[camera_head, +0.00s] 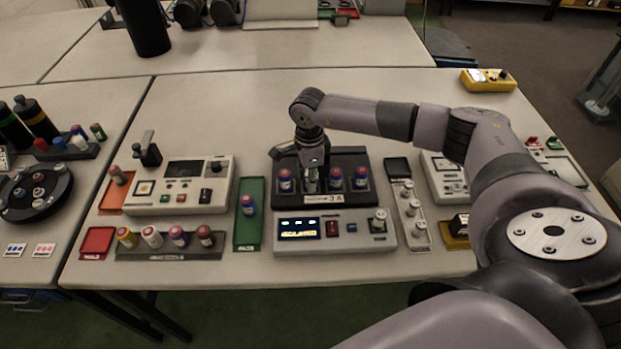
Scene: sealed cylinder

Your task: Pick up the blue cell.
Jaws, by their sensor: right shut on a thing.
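My right gripper (311,178) points down at the black rack (345,159) in the middle of the table. It is shut on a cell in the rack's row, which its fingers mostly hide. Blue cells with red tops stand upright beside it in the rack: one to the left (286,181) and two to the right (335,178) (361,179). Another blue cell (248,205) stands on the green tray (246,238). My left gripper is not in view.
A grey unit with a lit display (299,228) stands in front of the rack. A holder (150,249) with several cells and a red tray (97,242) are at front left. A grey tester (184,170) stands behind them. A narrow tray (404,203) is right of the rack.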

